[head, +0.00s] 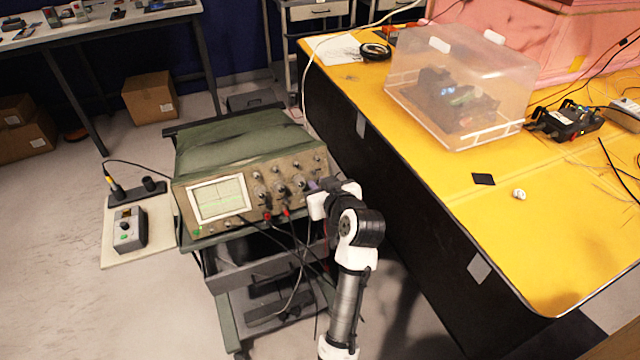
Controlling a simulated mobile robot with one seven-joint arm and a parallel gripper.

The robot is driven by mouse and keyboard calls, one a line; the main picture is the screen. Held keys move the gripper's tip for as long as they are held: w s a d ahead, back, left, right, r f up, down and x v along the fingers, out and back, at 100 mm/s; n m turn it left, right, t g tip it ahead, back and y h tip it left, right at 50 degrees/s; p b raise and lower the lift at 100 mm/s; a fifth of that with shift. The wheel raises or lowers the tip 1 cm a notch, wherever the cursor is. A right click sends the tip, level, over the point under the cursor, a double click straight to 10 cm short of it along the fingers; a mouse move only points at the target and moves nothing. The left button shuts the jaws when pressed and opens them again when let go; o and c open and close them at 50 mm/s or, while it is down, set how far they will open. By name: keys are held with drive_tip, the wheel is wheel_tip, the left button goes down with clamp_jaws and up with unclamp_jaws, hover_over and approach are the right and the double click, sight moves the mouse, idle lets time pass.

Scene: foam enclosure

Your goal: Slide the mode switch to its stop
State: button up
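I cannot clearly make out the mode switch. A small grey control box (130,229) with a green button and a dark top panel lies on a pale board at the left, and any slider on it is too small to tell. An oscilloscope (178,202) with a lit screen and several knobs stands on a cart in the middle. My gripper (318,188) is at the right end of the oscilloscope's front panel, well to the right of the control box. Its fingers are small and partly hidden by my wrist, so whether they touch the panel or are open cannot be told.
The pale board (165,232) also bears a dark stand (140,191) with a cable. Red and black leads (268,216) hang from the oscilloscope near my arm. A yellow table (430,165) with a clear cover (462,85) stands to the right.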

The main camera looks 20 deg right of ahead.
clamp_jaws()
drive_tip(key=shift+d, duration=1.05)
unclamp_jaws()
drive_tip(key=shift+d, duration=0.1)
